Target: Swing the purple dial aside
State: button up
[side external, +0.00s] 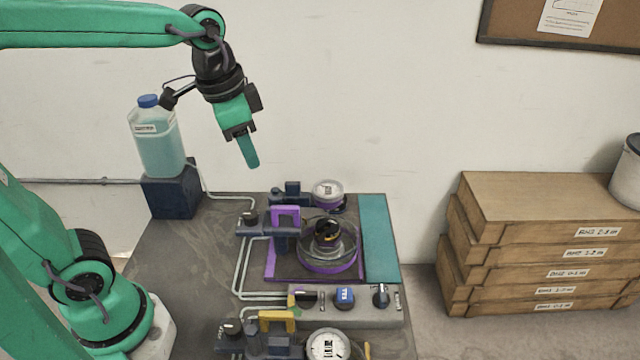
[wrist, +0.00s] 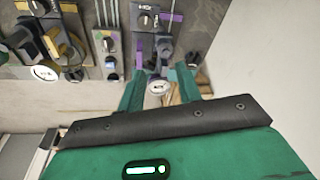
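A round white-faced dial with a purple rim (side external: 328,190) sits at the back of the bench. A white round dial face (wrist: 158,87) shows between my fingers in the wrist view; it looks like the same dial, but its rim is hard to see there. A purple handle (side external: 285,213) stands in front of it to the left. My gripper (side external: 250,165) points down, high above and left of the dial, touching nothing. In the wrist view my gripper (wrist: 160,75) has its two green fingers apart, with nothing held.
A clear round cover with a purple base ring (side external: 328,265) stands around a dark knob in front of the dial. A yellow handle (side external: 278,320) and another white dial (side external: 328,345) are nearer. A bottle (side external: 158,145) stands left; stacked boxes (side external: 545,240) stand right.

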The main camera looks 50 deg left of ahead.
aim_at(293, 183)
jog(key=w+d+m+g, duration=0.1)
jog(key=w, duration=0.1)
jog(key=w+f+m, duration=0.1)
jog(key=w, duration=0.1)
jog(key=w+d+m+g, duration=0.1)
jog(key=w+m, duration=0.1)
jog(key=w, duration=0.1)
jog(key=shift+w+d+f+g, duration=0.1)
jog(key=shift+d+f+g, duration=0.2)
jog(key=shift+f, duration=0.1)
jog(key=shift+f, duration=3.8)
jog(key=shift+c, duration=0.4)
grip_shut()
